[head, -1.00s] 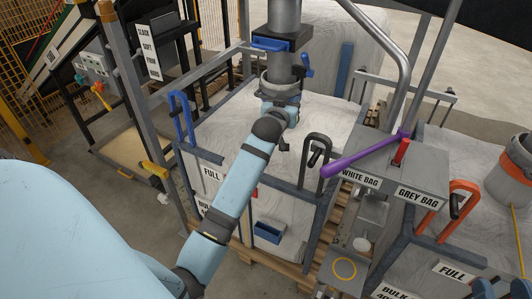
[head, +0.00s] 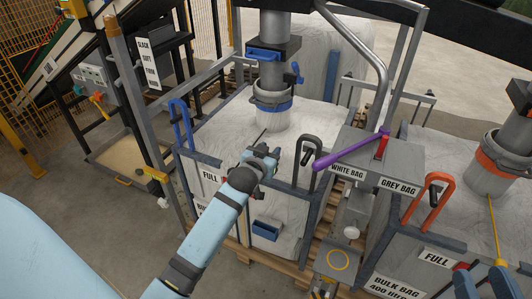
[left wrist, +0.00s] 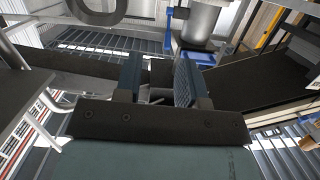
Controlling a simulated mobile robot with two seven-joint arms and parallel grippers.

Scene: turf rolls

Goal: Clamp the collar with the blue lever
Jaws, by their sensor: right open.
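The collar (head: 272,102) is a pale ring with a blue band around the spout, under the grey pipe, on top of the white bag. A small blue lever (head: 293,73) sticks out on the right side of the pipe fitting above it. My left gripper (head: 262,158) is in front of and below the collar, apart from it. In the left wrist view its two fingers (left wrist: 158,82) stand apart with nothing seen between them. A blue part (left wrist: 168,30) and a blue band (left wrist: 197,57) show beyond the fingers. My right gripper (head: 484,280) shows at the lower right edge, open.
A blue slide handle (head: 265,53) is on the pipe. Blue (head: 180,122), black (head: 306,150) and orange (head: 430,197) frame handles stand around. A purple bar (head: 350,150) crosses the label box (head: 372,160). The bag top (head: 225,125) is clear.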

